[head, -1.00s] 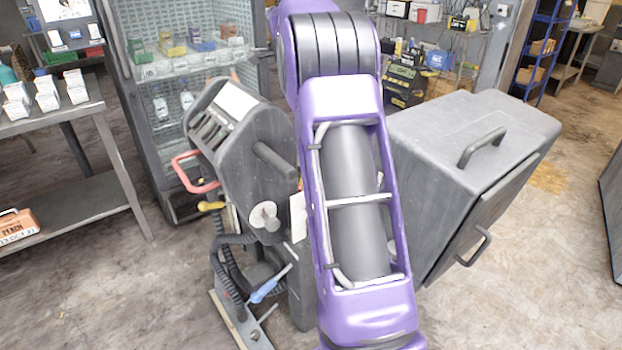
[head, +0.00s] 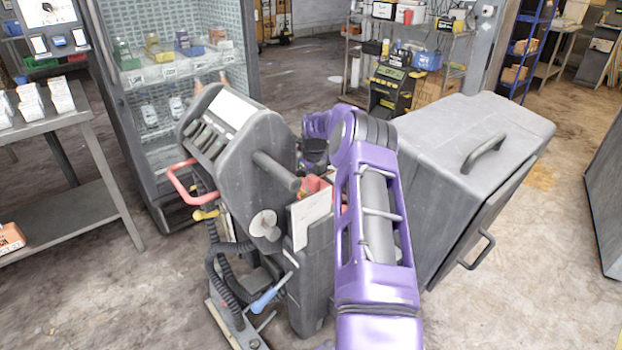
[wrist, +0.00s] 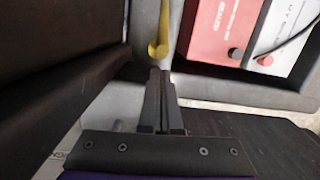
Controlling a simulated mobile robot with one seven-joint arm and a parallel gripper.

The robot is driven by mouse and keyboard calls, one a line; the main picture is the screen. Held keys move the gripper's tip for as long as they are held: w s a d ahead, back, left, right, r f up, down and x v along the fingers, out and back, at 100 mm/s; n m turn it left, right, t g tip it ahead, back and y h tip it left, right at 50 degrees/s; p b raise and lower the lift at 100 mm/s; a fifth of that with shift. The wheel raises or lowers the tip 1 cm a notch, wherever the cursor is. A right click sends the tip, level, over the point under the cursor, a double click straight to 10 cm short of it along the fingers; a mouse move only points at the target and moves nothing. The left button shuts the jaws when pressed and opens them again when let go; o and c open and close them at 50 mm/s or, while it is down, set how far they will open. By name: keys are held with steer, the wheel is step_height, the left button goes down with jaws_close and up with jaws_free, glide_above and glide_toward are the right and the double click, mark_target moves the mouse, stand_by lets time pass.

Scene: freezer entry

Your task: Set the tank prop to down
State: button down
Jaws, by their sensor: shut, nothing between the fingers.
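A grey floor machine (head: 235,140) stands at the centre of the head view, with a control panel and a red loop handle (head: 180,185). In the wrist view a yellow rod with a rounded lower end (wrist: 158,40), which looks like the tank prop, stands straight ahead. My gripper (wrist: 158,72) is shut and empty. Its fingertips are just below the rod's rounded end, very close; I cannot tell whether they touch. In the head view my gripper is hidden behind the machine and my purple arm. A tilted grey box-shaped body (head: 470,140), perhaps the tank, has handles.
Red and pale boxes (wrist: 218,30) with a black cable sit in a grey-rimmed bay to the right of the rod. A dark surface (wrist: 55,60) fills the wrist view's left side. A glass-door cabinet (head: 165,75) and steel table (head: 70,120) stand left.

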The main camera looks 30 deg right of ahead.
steer(key=f, duration=0.3)
steer(key=shift+w+f, duration=0.3)
steer(key=shift+f, duration=0.1)
